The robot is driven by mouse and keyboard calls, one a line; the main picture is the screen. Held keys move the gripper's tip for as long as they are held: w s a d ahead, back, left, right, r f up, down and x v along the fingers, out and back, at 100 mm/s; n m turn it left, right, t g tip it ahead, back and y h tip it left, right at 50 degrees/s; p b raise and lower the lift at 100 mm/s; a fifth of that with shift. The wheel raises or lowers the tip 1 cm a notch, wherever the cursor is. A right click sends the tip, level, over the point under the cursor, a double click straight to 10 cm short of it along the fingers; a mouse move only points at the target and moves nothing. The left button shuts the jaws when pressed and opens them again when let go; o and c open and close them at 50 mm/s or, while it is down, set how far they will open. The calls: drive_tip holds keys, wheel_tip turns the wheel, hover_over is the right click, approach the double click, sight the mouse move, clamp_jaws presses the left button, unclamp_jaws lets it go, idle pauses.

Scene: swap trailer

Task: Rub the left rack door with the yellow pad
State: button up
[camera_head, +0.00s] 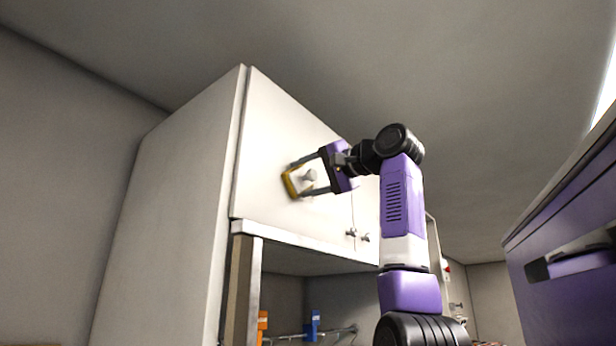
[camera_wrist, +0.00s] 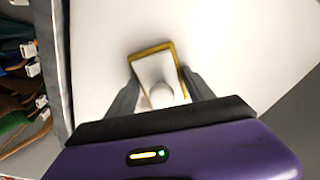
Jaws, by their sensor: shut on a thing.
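The left rack door (camera_head: 268,140) is a white panel on the upper front of a tall white cabinet. It also fills most of the wrist view (camera_wrist: 230,50). The yellow pad (camera_head: 291,184) has a yellow edge and a pale back with a knob-like grip (camera_wrist: 161,95). My gripper (camera_head: 307,178) is shut on the yellow pad, with one finger on each side of it. The pad is at the door's face, around the middle of the panel. Whether it touches the door all along its face I cannot tell.
Two small door knobs (camera_head: 357,235) sit low at the seam between the doors. An open bay with orange and blue items (camera_head: 312,325) lies below the doors. A purple cabinet (camera_head: 565,230) stands at the right. The ceiling is close above.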

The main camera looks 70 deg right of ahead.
drive_tip(key=shift+s+d+r+p, duration=0.1)
drive_tip(key=shift+s+d+p, duration=0.05)
drive_tip(key=shift+d+p, duration=0.4)
drive_tip(key=shift+s+d+r+p, duration=0.15)
drive_tip(key=shift+d+p, duration=0.25)
drive_tip(key=shift+d, duration=0.25)
drive_tip(key=s+d+p, duration=0.1)
drive_tip(key=d+p, duration=0.5)
drive_tip(key=d, duration=0.2)
drive_tip(key=shift+s+f+p, duration=0.15)
drive_tip(key=shift+s+p, duration=0.15)
drive_tip(key=shift+p, duration=0.05)
drive_tip(key=shift+a+f, duration=0.1)
